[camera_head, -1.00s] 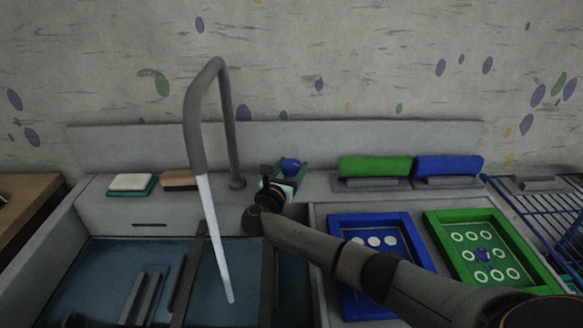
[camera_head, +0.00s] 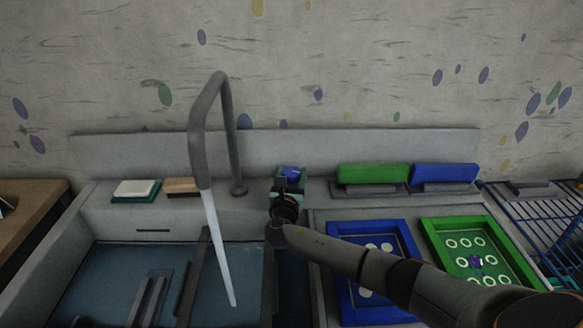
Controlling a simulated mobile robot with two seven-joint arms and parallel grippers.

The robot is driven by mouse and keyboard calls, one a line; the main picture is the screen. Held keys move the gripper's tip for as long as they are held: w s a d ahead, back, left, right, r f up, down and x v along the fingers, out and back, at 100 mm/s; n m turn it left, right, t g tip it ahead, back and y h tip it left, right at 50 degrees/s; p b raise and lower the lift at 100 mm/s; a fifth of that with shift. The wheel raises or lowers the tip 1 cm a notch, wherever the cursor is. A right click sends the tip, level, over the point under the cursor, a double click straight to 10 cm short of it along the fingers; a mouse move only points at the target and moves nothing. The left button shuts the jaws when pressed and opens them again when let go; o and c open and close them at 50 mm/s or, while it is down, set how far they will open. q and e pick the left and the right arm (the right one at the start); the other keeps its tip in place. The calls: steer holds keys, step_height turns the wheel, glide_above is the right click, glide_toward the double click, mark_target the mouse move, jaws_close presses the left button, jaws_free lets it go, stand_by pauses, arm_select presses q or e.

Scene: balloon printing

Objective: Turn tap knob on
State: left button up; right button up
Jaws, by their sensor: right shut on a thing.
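The grey tap (camera_head: 197,135) arches over the sink, and a white stream of water (camera_head: 217,250) runs from its spout. The blue tap knob (camera_head: 291,172) sits on the ledge to the right of the tap's base. My right gripper (camera_head: 289,184) is shut on the knob, reaching it from the front and hiding part of it. My left gripper is not in view.
The sink (camera_head: 100,270) lies below the tap, with dark bars in it. A blue-framed screen (camera_head: 340,280) and a green-framed screen (camera_head: 502,234) lie right of it, partly behind my right arm. Green (camera_head: 372,174) and blue (camera_head: 443,174) squeegees stand behind them.

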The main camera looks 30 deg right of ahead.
steer(key=n+t+y, duration=0.1)
steer(key=y, duration=0.1)
steer(key=n+t+y, duration=0.1)
steer(key=n+y, duration=0.1)
steer(key=shift+s+f+t+p, duration=0.1)
steer(key=shift+f+t+p, duration=0.05)
steer(key=shift+t+p, duration=0.15)
steer(key=shift+n+t+y+b, duration=0.4)
steer(key=shift+n+y, duration=0.4)
steer(key=shift+y, duration=0.4)
steer(key=shift+a+y, duration=0.1)
steer(key=shift+y, duration=0.2)
steer(key=o, duration=1.4)
steer(key=shift+c, duration=0.2)
steer(key=v, duration=1.2)
steer(key=shift+p, duration=0.45)
